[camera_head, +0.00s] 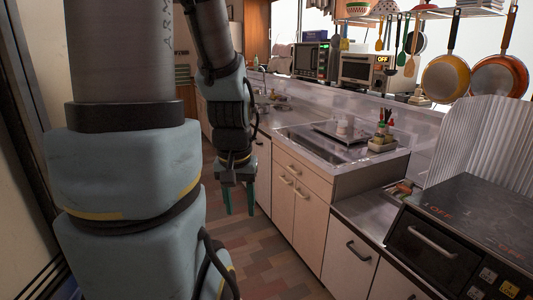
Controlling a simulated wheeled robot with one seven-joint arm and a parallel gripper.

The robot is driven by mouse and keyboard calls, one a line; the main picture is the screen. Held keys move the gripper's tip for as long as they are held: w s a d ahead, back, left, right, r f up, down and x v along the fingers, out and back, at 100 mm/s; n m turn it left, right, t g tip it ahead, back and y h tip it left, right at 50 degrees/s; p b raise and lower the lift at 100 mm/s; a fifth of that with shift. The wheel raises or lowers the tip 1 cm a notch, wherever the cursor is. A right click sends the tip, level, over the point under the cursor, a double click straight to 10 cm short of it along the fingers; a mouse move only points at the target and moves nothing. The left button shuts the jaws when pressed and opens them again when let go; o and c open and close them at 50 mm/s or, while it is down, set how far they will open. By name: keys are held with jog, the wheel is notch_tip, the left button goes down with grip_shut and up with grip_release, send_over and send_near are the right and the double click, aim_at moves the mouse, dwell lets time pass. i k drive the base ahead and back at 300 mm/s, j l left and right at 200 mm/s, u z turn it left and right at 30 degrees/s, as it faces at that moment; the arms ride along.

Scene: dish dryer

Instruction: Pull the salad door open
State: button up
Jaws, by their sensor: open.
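My gripper (238,202) hangs in the middle of the view, pointing down, with its two teal fingers apart and nothing between them. It is above the tiled floor, a little left of the white counter cabinets. No door here can be clearly picked out as the salad door. A tall dark-framed panel (22,110) stands along the left edge, cut off by the picture and partly hidden by my arm. I cannot tell whether it is the salad door or whether it is open.
A counter with a sink (318,148) and white cabinets (297,205) runs along the right. A black stove (470,225) stands at the near right. Pans (447,78) and utensils hang above. The brown tiled floor (270,262) is clear between the cabinets and my arm.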

aim_at(262, 144)
jog(key=i+u, duration=0.1)
jog(key=i, duration=0.55)
jog(key=i+l+u, duration=0.15)
jog(key=i, duration=0.45)
jog(key=i+l+u, duration=0.1)
jog(key=i, duration=0.55)
jog(key=i+l+u, duration=0.25)
jog(key=i+u, duration=0.15)
jog(key=i+l+u, duration=0.4)
jog(key=i, duration=0.05)
